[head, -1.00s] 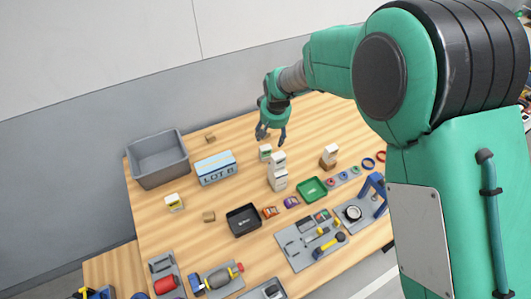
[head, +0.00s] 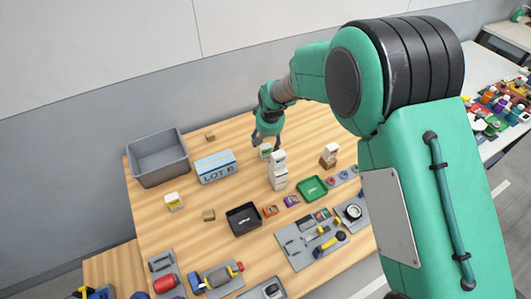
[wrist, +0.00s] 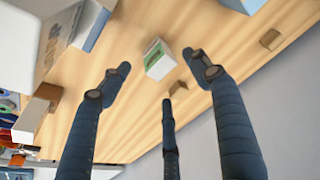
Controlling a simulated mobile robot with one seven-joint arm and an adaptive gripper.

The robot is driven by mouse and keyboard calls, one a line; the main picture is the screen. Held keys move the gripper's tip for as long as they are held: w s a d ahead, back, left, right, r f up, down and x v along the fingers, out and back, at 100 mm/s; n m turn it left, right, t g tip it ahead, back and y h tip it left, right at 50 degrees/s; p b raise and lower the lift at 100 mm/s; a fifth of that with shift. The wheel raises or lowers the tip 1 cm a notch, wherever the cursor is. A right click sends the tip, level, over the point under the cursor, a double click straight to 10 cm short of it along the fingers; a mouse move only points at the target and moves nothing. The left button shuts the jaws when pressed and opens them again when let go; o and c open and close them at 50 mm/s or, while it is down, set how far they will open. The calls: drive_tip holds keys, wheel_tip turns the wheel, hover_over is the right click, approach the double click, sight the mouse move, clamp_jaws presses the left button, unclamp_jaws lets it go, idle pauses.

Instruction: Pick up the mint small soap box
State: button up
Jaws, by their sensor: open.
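The mint small soap box appears to be the small white box with a green label (head: 265,151), standing upright on the wooden table just left of a stack of white boxes. It also shows in the wrist view (wrist: 158,60), between the tips of my fingers. My gripper (head: 266,139) is just above and behind it in the head view. In the wrist view my gripper (wrist: 160,68) has its three fingers spread open, with nothing held. The fingers look apart from the box. The label's print is too small to read.
A stack of white boxes (head: 278,172) stands close to the right. A box marked LOT (head: 215,168) and a grey bin (head: 158,158) stand to the left. A green tray (head: 312,189) and black tray (head: 243,220) lie in front. A small brown block (wrist: 271,40) is nearby.

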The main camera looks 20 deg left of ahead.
sight(265, 151)
drive_tip(key=shift+x, duration=2)
drive_tip(key=shift+b+x, duration=0.7)
drive_tip(key=shift+x, duration=1.9)
drive_tip(key=shift+d, duration=0.1)
drive_tip(key=shift+c, duration=0.5)
clamp_jaws()
